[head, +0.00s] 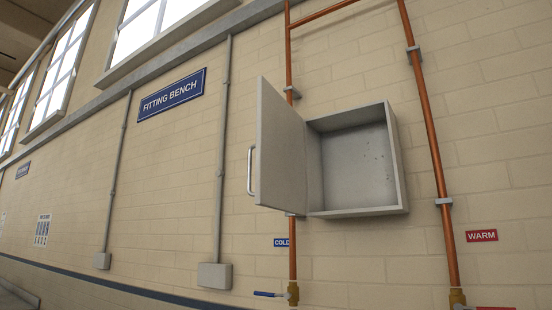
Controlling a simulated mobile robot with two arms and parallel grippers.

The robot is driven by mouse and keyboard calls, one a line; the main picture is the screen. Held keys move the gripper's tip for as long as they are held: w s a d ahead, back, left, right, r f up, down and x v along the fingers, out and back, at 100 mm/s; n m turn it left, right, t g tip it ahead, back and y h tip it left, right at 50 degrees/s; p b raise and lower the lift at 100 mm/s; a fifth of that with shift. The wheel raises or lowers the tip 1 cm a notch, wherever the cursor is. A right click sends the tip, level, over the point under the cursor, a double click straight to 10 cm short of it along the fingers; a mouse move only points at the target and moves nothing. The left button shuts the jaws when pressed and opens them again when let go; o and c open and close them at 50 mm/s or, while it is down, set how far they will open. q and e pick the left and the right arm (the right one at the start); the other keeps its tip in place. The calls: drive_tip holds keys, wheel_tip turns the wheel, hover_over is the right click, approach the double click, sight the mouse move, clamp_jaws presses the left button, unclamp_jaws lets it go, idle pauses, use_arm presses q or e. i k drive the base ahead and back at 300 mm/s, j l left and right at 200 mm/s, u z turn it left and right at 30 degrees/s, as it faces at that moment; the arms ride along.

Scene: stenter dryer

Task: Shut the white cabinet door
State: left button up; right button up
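The white cabinet (398,165) is a shallow box mounted on the brick wall, right of the middle in the head view. Its inside is bare. The cabinet door (279,150) is hinged on the left side and stands wide open, swung out from the wall. A metal bar handle (250,170) sits on the door's left, free edge. Neither of my grippers shows in the head view, and nothing touches the door.
Copper pipes run vertically on both sides of the cabinet, one (432,140) at the right and one (292,262) behind the door. A blue-handled valve (270,294) is below. Grey conduit (222,150) and a FITTING BENCH sign (172,95) are farther left.

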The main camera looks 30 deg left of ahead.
sight(281, 182)
drive_tip(key=j+z, duration=0.3)
drive_tip(key=j, duration=1)
drive_tip(key=j+z, duration=0.25)
drive_tip(key=j, duration=1.05)
drive_tip(key=k+j+z, duration=0.2)
drive_tip(key=k+j, duration=0.1)
